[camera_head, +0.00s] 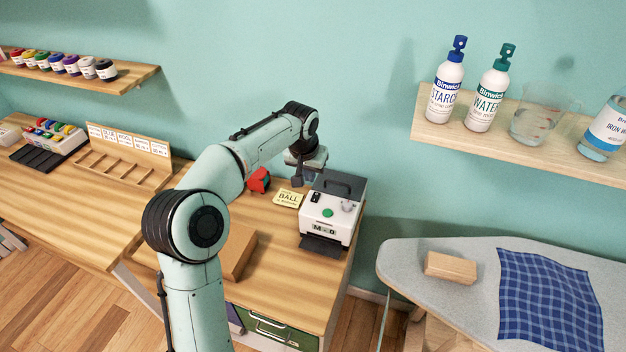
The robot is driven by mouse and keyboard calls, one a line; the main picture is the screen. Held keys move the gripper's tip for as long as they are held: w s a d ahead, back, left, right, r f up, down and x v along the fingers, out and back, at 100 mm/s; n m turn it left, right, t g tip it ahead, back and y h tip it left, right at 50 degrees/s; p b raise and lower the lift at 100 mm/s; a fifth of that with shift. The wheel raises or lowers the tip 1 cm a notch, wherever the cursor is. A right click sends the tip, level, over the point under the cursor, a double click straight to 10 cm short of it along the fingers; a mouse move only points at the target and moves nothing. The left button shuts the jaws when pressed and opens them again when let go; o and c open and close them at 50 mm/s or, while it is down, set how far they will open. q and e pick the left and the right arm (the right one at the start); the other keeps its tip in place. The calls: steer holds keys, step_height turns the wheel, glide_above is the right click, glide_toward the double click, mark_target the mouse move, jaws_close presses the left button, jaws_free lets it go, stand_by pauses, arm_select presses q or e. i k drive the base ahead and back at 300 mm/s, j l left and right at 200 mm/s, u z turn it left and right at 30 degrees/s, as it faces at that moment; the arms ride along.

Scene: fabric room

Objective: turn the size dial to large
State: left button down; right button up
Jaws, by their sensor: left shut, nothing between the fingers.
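A white machine (338,215) with a black handle on top stands at the right end of the wooden counter. Its front has a green button (328,212), a small black switch (316,197), a small grey knob (348,206) that looks like the size dial, and a display (324,228) that seems to read "M" and a digit. The knob's pointing direction is too small to tell. My left gripper (298,182) points down just left of the machine's top, shut and empty, apart from the knob. My right gripper is out of view.
A yellow "BALL" card (288,197) and a red object (259,180) lie left of the machine. A wooden rack (122,168) stands farther left. An ironing board (405,262) with a wooden block (450,267) and blue cloth (548,300) is at right. A bottle shelf (440,132) hangs above.

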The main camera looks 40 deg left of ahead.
mark_target(347, 205)
steer(key=k, duration=1)
